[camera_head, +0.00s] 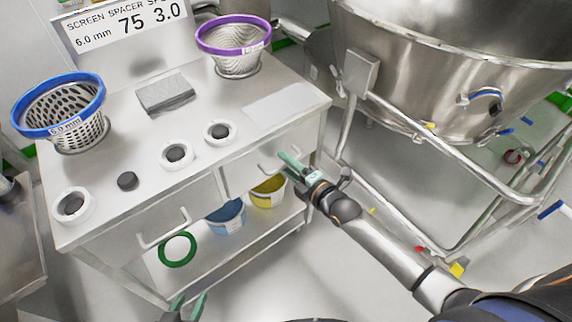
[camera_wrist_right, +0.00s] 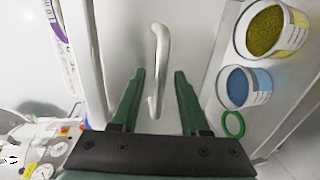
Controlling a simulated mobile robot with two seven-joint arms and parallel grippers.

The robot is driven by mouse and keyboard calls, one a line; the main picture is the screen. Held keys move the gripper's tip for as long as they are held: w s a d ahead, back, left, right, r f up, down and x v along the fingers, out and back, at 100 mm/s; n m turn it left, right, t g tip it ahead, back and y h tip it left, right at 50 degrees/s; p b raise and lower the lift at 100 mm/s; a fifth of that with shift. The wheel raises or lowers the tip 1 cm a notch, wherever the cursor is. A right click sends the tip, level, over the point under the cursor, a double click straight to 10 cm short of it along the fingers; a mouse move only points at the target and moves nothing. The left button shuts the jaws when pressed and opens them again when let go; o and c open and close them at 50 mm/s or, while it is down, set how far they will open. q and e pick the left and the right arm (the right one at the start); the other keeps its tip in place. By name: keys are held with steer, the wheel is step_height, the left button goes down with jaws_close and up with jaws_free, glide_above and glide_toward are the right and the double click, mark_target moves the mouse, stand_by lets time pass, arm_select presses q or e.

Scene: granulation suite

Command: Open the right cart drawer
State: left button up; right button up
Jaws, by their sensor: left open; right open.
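The cart (camera_head: 130,200) has two drawers side by side in its front. The right drawer (camera_head: 240,175) looks closed, and its bar handle (camera_head: 266,166) faces me. My right gripper (camera_head: 288,166) is at this handle. In the right wrist view the handle (camera_wrist_right: 160,60) stands between the two open green fingers of my right gripper (camera_wrist_right: 158,85), with a gap on each side. The left drawer (camera_head: 145,225) has its own handle (camera_head: 163,238) and looks closed. My left gripper (camera_head: 187,306) is open and empty at the bottom edge of the head view, in front of the cart.
Blue-rimmed (camera_head: 60,112) and purple-rimmed (camera_head: 234,48) baskets stand on the cart top with several white rings. The lower shelf holds a blue bucket (camera_head: 226,216), a yellow bucket (camera_head: 268,191) and a green ring (camera_head: 177,250). A steel vessel (camera_head: 450,80) on a tube frame stands at the right.

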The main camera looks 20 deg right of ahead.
steer(key=shift+w+a, duration=0.1)
steer(key=shift+w, duration=0.15)
jaws_close()
stand_by(1.4)
